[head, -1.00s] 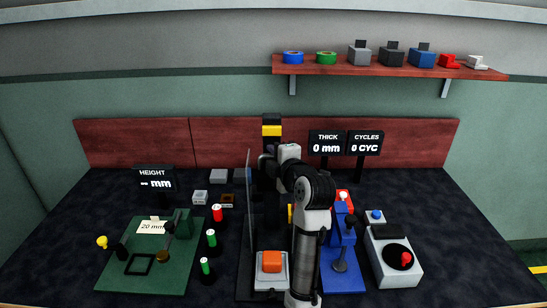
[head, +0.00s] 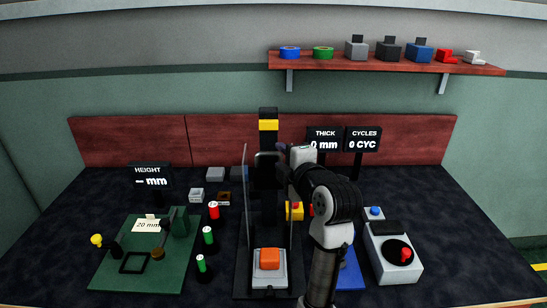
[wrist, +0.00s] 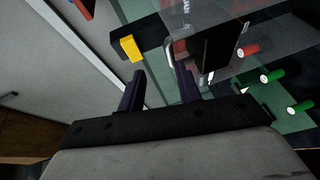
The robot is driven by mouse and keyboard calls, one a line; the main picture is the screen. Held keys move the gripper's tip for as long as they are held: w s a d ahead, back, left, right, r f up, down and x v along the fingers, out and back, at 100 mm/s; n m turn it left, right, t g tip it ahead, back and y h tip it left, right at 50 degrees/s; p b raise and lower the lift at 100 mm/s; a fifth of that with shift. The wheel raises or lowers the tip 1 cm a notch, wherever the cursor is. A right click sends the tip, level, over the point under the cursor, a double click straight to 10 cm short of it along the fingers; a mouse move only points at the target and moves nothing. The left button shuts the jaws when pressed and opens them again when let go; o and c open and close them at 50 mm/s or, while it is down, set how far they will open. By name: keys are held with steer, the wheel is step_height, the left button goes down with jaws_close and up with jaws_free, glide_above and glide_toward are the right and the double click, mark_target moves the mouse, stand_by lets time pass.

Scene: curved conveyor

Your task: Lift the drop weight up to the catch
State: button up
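The drop tower is a black column (head: 268,205) with a yellow block (head: 269,125) near its top, behind a clear shield. A dark block (head: 267,170), apparently the drop weight, sits high on the column. In the wrist view the dark block (wrist: 222,40) has a bent metal handle (wrist: 169,42) on its side, and a yellow block (wrist: 132,48) lies to its left. My gripper (wrist: 160,70) is open, its two dark fingers apart with nothing between them. The handle is just beyond the right fingertip. In the head view my arm mostly hides the gripper, right of the block.
An orange block (head: 270,258) sits on a grey base (head: 268,281) at the tower's foot. A clear shield (head: 246,215) stands left of the column. Sample cylinders (head: 208,235) stand farther left. A grey box with a red knob (head: 405,255) is at right.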

steer(key=f+b+v, duration=0.1)
steer(key=v, duration=0.5)
steer(key=shift+r, duration=0.45)
